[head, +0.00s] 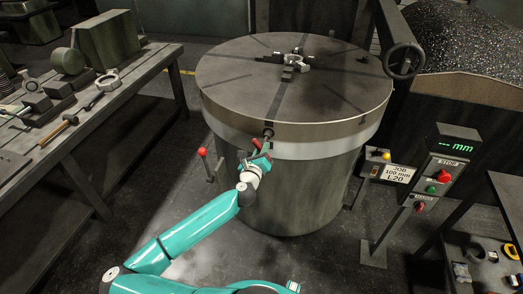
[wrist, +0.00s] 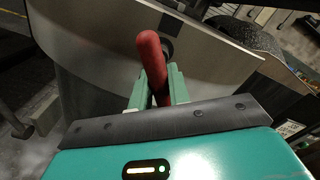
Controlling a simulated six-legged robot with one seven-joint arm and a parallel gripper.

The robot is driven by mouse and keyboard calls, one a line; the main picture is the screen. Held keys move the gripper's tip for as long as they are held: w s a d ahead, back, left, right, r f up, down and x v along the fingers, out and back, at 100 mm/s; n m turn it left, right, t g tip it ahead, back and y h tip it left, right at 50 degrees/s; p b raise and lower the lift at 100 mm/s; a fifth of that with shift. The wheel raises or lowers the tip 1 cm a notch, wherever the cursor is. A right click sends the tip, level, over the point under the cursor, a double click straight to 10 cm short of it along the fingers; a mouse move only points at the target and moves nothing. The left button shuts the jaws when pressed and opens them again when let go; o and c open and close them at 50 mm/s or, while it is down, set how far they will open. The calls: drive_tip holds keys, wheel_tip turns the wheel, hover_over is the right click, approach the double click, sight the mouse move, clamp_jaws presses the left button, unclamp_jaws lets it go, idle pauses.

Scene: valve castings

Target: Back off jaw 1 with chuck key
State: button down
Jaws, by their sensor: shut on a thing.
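The round chuck table (head: 235,75) has radial slots, with small jaws around a pale ring casting (head: 303,62) near its centre. I cannot tell which jaw is jaw 1. The chuck key (head: 268,133) is at the table's front rim; its red handle shows in the wrist view (wrist: 150,52). My gripper (head: 258,160) is in front of the rim, and in the wrist view its two green fingers (wrist: 158,90) are shut on the red handle. The key's far end meets a dark round spot on the rim, but how deep it sits is hidden.
A workbench (head: 150,78) with a hammer (head: 58,131) and castings stands at left. A red-knobbed lever (head: 203,152) is left of the chuck. A control post (head: 437,178) with a green "-- mm" display stands at right. A handwheel (head: 388,62) overhangs the table's right side.

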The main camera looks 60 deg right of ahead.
drive_tip(key=shift+w+a, duration=0.1)
drive_tip(key=shift+a, duration=0.05)
drive_tip(key=shift+s+a, duration=0.2)
drive_tip(key=shift+a, duration=0.75)
drive_tip(key=shift+s+a, duration=0.2)
drive_tip(key=shift+a, duration=0.7)
